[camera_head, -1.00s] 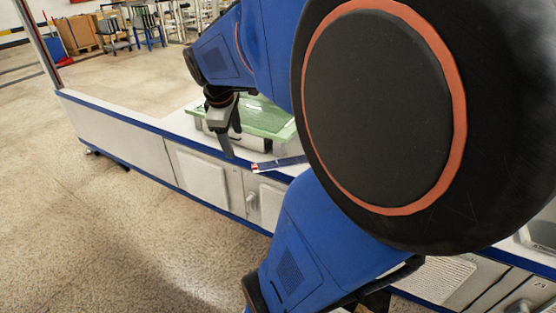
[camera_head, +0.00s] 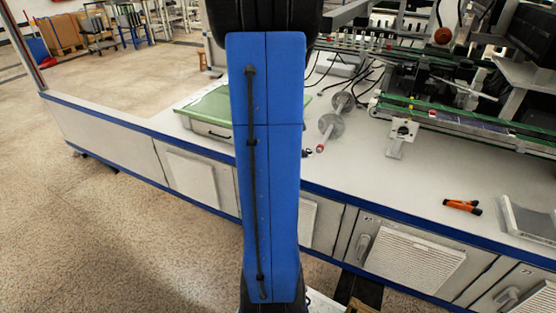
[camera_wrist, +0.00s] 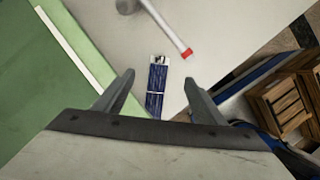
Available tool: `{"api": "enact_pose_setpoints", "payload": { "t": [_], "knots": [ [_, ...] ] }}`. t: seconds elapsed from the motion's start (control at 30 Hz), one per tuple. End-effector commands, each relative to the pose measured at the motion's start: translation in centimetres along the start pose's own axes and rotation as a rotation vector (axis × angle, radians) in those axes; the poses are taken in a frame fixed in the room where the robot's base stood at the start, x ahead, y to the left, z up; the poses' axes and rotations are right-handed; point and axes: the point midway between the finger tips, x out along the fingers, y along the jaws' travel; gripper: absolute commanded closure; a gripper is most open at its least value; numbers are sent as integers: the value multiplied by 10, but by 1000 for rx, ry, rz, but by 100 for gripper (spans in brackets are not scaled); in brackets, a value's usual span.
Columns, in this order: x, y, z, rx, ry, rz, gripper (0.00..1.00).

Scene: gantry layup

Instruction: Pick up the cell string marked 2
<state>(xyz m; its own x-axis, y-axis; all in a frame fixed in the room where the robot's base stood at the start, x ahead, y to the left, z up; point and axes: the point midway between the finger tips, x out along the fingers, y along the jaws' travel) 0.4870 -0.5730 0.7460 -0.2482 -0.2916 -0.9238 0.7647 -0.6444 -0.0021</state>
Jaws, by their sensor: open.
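A dark blue cell string (camera_wrist: 156,90) with a pale end lies on the light bench top in the wrist view. It looks like a narrow strip with a lengthwise line; its mark is too small to read. My gripper (camera_wrist: 159,77) is open, with one finger on each side of the string in the picture. No contact with the string shows, and the height above it is unclear. The string's near end meets the edge of my gripper body in the picture. In the head view my upright blue arm hides the gripper and most of that spot.
A green board (camera_head: 207,104) lies left of the string; it fills the wrist view's left side (camera_wrist: 40,90). A grey roller with a red-tipped rod (camera_wrist: 170,32) lies just beyond the string. Orange-handled pliers (camera_head: 462,205) and a green-railed machine (camera_head: 450,118) are farther right.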

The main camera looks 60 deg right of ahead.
Motion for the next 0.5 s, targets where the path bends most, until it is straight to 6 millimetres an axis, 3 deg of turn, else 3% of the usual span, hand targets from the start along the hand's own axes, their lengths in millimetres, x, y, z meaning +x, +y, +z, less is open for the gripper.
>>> {"api": "enact_pose_setpoints", "payload": {
  "t": [0.5],
  "knots": [
    [87, 0, 0, 2, 0, -1, 36]
  ]
}}
